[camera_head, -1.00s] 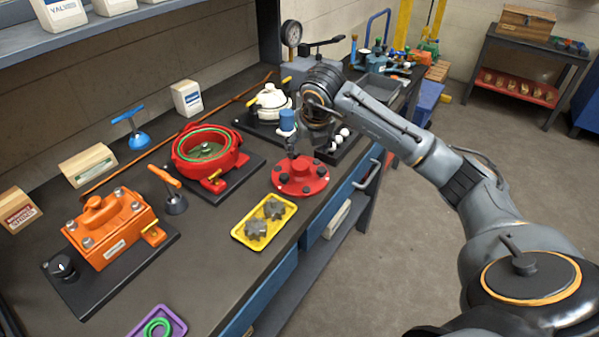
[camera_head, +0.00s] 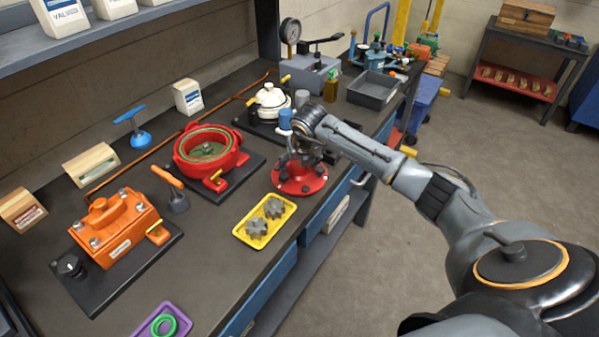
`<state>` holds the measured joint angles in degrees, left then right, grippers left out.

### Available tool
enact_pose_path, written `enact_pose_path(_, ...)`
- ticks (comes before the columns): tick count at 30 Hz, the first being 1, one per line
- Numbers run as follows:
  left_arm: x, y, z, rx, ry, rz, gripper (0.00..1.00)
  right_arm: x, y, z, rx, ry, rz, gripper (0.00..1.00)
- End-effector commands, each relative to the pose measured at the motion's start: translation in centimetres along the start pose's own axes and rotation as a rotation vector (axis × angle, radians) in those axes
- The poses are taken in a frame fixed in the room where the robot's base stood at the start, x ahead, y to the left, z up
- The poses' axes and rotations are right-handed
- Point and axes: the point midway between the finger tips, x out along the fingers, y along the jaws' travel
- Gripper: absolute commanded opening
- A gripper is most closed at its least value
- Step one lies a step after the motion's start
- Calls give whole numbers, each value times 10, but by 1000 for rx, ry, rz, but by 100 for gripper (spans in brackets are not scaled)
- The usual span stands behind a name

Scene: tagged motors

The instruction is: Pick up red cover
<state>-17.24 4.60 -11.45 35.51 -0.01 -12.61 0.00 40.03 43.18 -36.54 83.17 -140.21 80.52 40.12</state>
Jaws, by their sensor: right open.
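The red cover (camera_head: 299,184) is a round red disc with dark bolt spots. It lies on the dark workbench, right of the open red motor housing (camera_head: 209,155). My right gripper (camera_head: 301,162) is open and points down right over the cover, hiding its middle and back part. I cannot tell whether the fingers touch it. My left gripper is out of view.
A yellow tray (camera_head: 238,230) with grey gears sits close in front of the cover. A blue-topped object (camera_head: 286,119) stands just behind it. An orange motor (camera_head: 118,236), a white motor (camera_head: 270,99) and a grey bin (camera_head: 357,98) are also on the bench.

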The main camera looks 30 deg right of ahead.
Motion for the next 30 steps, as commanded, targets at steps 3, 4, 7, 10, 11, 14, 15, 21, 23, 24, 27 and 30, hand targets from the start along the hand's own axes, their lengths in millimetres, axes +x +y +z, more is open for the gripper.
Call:
enact_pose_path(3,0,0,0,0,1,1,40,0,0,0,0,0,0,62)
enact_pose_path(4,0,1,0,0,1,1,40,0,0,0,0,0,0,55)
enact_pose_path(7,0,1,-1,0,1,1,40,0,0,0,0,1,0,35)
enact_pose_path(10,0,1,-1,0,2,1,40,0,0,0,0,0,1,15)
enact_pose_path(11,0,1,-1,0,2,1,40,0,0,0,0,1,1,9)
enact_pose_path(14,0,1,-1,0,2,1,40,0,0,0,0,0,1,0)
enact_pose_path(15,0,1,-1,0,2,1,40,0,0,0,0,0,1,0)
enact_pose_path(21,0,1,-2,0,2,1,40,-3,1,3,1,-6,3,0)
enact_pose_path(23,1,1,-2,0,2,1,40,-3,0,3,1,-6,3,0)
enact_pose_path(24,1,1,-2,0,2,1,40,-4,0,3,1,-6,3,0)
enact_pose_path(27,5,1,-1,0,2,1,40,-7,1,4,1,-7,4,0)
enact_pose_path(30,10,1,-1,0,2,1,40,-14,1,8,1,-10,4,0)
